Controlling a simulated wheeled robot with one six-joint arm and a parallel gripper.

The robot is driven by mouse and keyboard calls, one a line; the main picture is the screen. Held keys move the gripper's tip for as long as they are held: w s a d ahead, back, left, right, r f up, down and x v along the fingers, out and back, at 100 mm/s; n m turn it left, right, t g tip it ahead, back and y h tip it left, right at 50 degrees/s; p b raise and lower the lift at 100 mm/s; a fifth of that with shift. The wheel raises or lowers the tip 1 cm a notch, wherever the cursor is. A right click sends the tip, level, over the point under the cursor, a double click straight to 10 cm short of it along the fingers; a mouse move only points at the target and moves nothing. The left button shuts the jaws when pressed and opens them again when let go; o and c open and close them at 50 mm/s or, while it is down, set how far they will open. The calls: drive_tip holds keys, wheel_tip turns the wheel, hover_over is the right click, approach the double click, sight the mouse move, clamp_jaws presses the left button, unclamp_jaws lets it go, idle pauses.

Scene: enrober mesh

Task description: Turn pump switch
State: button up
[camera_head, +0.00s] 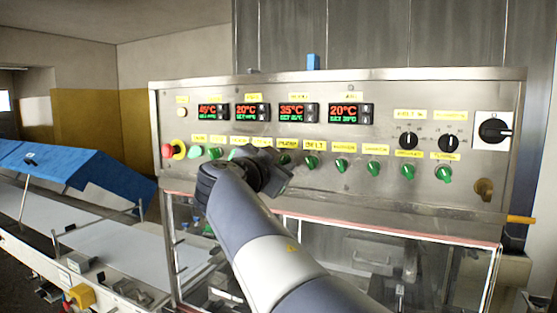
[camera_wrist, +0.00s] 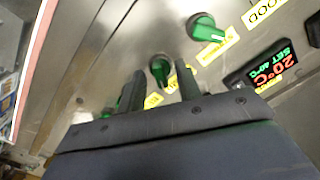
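A row of green rotary switches runs along the steel control panel (camera_head: 400,95), each under a yellow label. The labels are too small for me to tell which one is the pump switch. My gripper (camera_head: 276,168) is at the panel's left-middle part and hides some switches and labels. In the wrist view the two fingers of my gripper (camera_wrist: 158,80) are apart, pointing at the panel. One green switch (camera_wrist: 159,69) shows just beyond the gap between the fingertips; I cannot tell whether they touch it. Another green switch (camera_wrist: 205,28) sits to the upper right, clear of the fingers.
Red-and-green temperature displays (camera_head: 295,112) are above the switches. A red emergency button (camera_head: 168,151) is at the panel's left end. Black knobs (camera_head: 408,140) and a large black main switch (camera_head: 494,130) are at the right. A conveyor with a blue cover (camera_head: 85,172) stands left.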

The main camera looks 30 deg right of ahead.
drive_tip(key=shift+c, duration=0.3)
clamp_jaws()
drive_tip(key=shift+f+n+b, duration=0.15)
drive_tip(key=shift+n+b, duration=0.15)
drive_tip(key=shift+b, duration=0.15)
drive_tip(key=n+b, duration=0.3)
drive_tip(key=n, duration=0.1)
drive_tip(key=shift+n, duration=0.3)
drive_tip(key=n, duration=0.3)
drive_tip(key=shift+n+b, duration=0.3)
drive_tip(key=shift+b, duration=0.05)
drive_tip(key=shift+n, duration=1.5)
